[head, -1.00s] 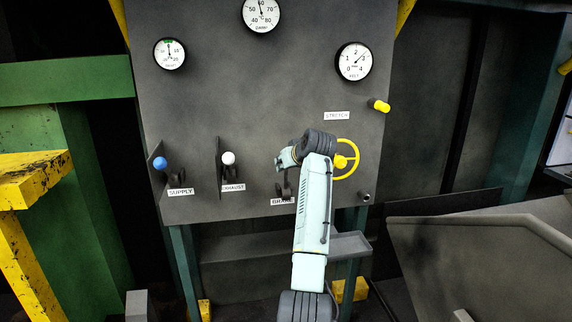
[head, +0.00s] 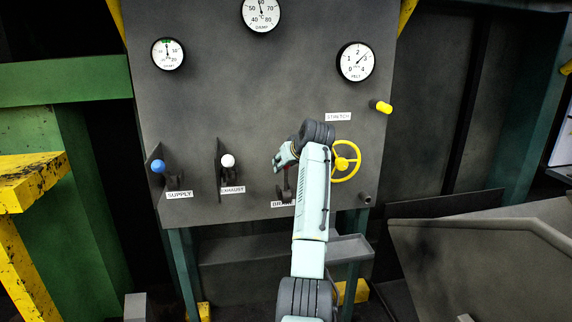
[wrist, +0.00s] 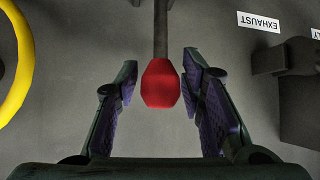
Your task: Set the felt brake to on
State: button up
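The brake lever has a red knob (wrist: 160,84) on a dark rod, seen in the wrist view between my two fingers. My gripper (wrist: 160,95) is open, with a finger on each side of the knob and a visible gap on both sides. In the head view my gripper (head: 281,158) is in front of the panel above the brake label (head: 282,204), which my arm partly covers. The lever's dark lower part (head: 287,190) shows just above that label; its red knob is hidden there.
To the left on the panel (head: 250,110) are the blue-knobbed supply lever (head: 158,167) and the white-knobbed exhaust lever (head: 228,161). A yellow handwheel (head: 345,161) is just right of my wrist, below the stretch label (head: 338,116). A yellow knob (head: 381,107) sticks out at right.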

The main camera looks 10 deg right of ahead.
jog(key=shift+o, duration=0.7)
jog(key=v, duration=1.2)
